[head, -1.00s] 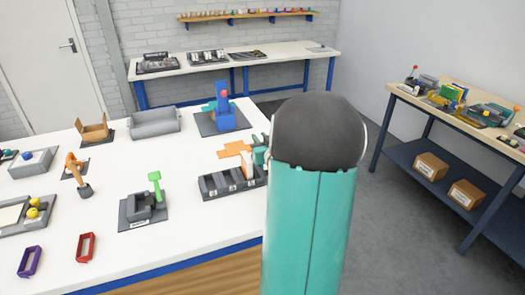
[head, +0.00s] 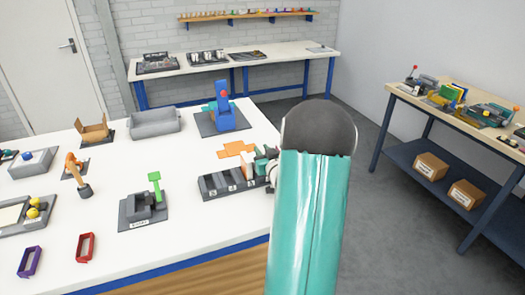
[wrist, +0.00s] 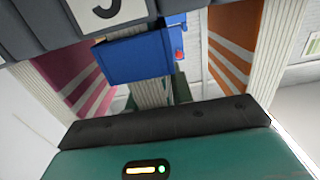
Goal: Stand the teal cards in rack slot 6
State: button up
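The dark grey rack (head: 222,187) stands near the right edge of the white bench, with numbered labels on its front. My gripper (head: 270,168) is at the rack's right end, partly hidden by my teal arm. In the wrist view, a pale ribbed card stack (wrist: 150,93) shows edge-on beyond my gripper's black bar, with dark green surfaces beside it; I cannot tell surely that these are the teal cards. A pink striped stack (wrist: 92,75) stands at left and an orange striped stack (wrist: 232,45) at right. My fingertips are not clear, so the grip cannot be judged.
A blue device (head: 223,112) with a red ball stands behind the rack. An orange flat piece (head: 236,149) lies just behind the rack. A grey holder with a green handle (head: 145,207) is to the left. White bench top is clear in front of the rack.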

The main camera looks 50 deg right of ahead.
jog(key=o, duration=0.3)
jog(key=shift+r, duration=0.15)
jog(key=v, duration=1.2)
jog(key=shift+s, duration=0.1)
